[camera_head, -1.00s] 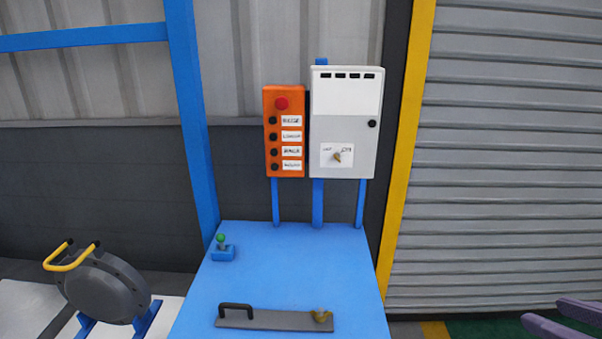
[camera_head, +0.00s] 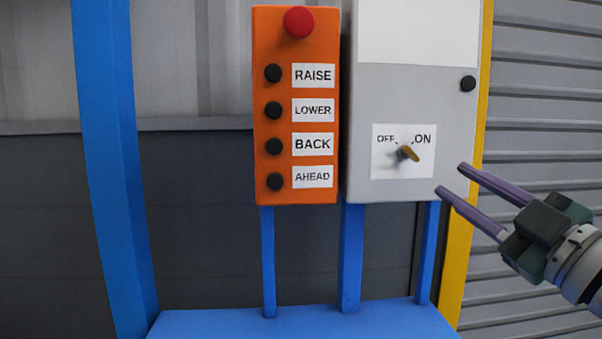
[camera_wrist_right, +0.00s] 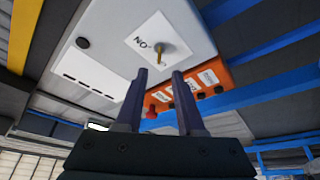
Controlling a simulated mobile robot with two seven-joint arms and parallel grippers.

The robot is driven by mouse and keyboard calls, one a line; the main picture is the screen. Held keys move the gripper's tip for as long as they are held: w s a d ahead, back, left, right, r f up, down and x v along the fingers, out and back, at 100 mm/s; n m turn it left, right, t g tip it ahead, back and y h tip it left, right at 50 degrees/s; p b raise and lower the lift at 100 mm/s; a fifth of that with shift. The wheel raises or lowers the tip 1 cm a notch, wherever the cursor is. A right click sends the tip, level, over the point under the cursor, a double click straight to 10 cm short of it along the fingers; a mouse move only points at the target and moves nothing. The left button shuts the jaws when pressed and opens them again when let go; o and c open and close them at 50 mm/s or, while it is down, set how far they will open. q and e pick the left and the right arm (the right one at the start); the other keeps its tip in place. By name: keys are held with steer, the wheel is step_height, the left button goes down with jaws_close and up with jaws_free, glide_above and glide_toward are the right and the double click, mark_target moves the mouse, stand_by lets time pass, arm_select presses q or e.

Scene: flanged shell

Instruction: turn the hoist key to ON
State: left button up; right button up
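The hoist key (camera_head: 407,152) is a small brass-coloured key in a white plate marked OFF on the left and ON on the right. The plate is low on the front of a grey control box (camera_head: 440,105). I cannot tell clearly which mark the key points to. In the right wrist view the key (camera_wrist_right: 159,52) stands out from the plate, just beyond the fingertips. My right gripper (camera_head: 450,179) is open and empty, right of the key and slightly lower, not touching it. My left gripper is not in view.
An orange button box (camera_head: 295,105) with a red knob (camera_head: 299,21) and RAISE, LOWER, BACK and AHEAD labels hangs left of the control box. Blue posts (camera_head: 352,260) rise from a blue surface (camera_head: 300,322). A yellow post (camera_head: 460,245) and grey shutter are at the right.

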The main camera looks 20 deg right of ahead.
mark_target(416, 157)
steer(key=x, duration=0.9)
jaws_close()
stand_by(0.5)
